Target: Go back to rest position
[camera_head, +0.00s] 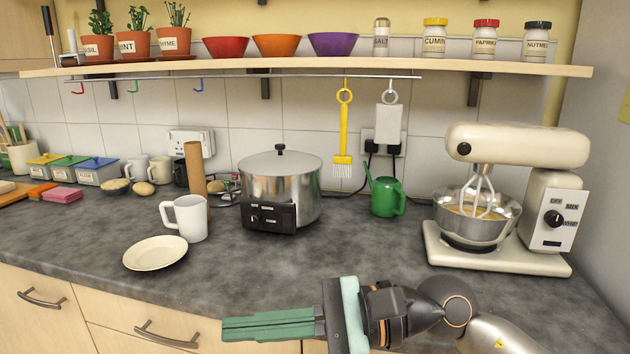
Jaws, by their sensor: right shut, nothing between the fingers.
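My right gripper (270,324) shows at the bottom middle, its arm coming in from the lower right. Its green fingers are shut together, point left and hold nothing. It hangs over the front edge of the worktop, in front of the drawers. My left gripper is not in view.
The dark worktop (340,265) is bare in the middle. A white mug (187,219) and a cream plate (155,253) stand left of a steel pot (280,188). A green watering can (386,196) and a stand mixer (555,200) are to the right. A shelf (350,68) runs above.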

